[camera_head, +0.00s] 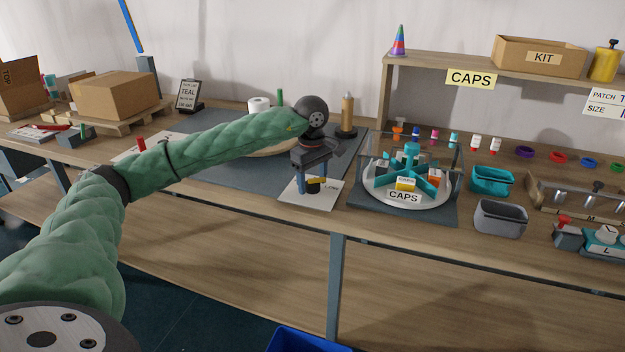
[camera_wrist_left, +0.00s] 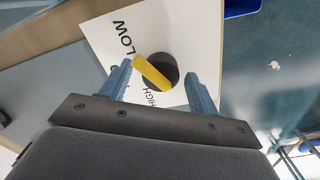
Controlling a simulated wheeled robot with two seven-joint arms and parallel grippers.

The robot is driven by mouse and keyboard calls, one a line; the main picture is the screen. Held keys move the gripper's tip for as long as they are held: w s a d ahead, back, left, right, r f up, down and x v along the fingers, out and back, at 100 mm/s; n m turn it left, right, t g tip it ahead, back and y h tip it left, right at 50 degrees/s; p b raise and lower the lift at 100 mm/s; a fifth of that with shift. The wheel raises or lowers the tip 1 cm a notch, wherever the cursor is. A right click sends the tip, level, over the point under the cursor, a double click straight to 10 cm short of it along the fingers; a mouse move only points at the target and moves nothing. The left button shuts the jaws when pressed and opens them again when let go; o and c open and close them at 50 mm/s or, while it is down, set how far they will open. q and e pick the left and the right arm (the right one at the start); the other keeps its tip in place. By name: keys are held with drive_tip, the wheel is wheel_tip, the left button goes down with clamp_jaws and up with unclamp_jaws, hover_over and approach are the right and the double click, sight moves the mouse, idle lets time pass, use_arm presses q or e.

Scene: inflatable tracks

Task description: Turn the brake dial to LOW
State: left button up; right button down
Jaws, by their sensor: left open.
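The brake dial (camera_wrist_left: 166,66) is a round black knob with a yellow bar across it, on a white card (camera_wrist_left: 104,36) marked LOW and HIGH. In the left wrist view the bar slants from upper left, near the end of LOW, down to the right beside HIGH. I cannot tell which end is the pointer. My left gripper (camera_wrist_left: 158,72) is open, with one blue finger on each side of the dial and visible gaps to it. In the head view the gripper (camera_head: 312,184) points down over the card, and its fingers partly hide the dial (camera_head: 313,188). My right gripper is not in view.
Right of the card, a carousel marked CAPS (camera_head: 404,197) stands under a clear-sided frame. The bench's front edge is close to the card. A blue bin (camera_head: 305,341) is on the floor below.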

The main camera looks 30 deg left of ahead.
sight(312, 179)
use_arm(q)
wheel_tip(312, 179, up, 8)
drive_tip(key=shift+f+b, duration=0.1)
drive_tip(key=shift+b, duration=0.25)
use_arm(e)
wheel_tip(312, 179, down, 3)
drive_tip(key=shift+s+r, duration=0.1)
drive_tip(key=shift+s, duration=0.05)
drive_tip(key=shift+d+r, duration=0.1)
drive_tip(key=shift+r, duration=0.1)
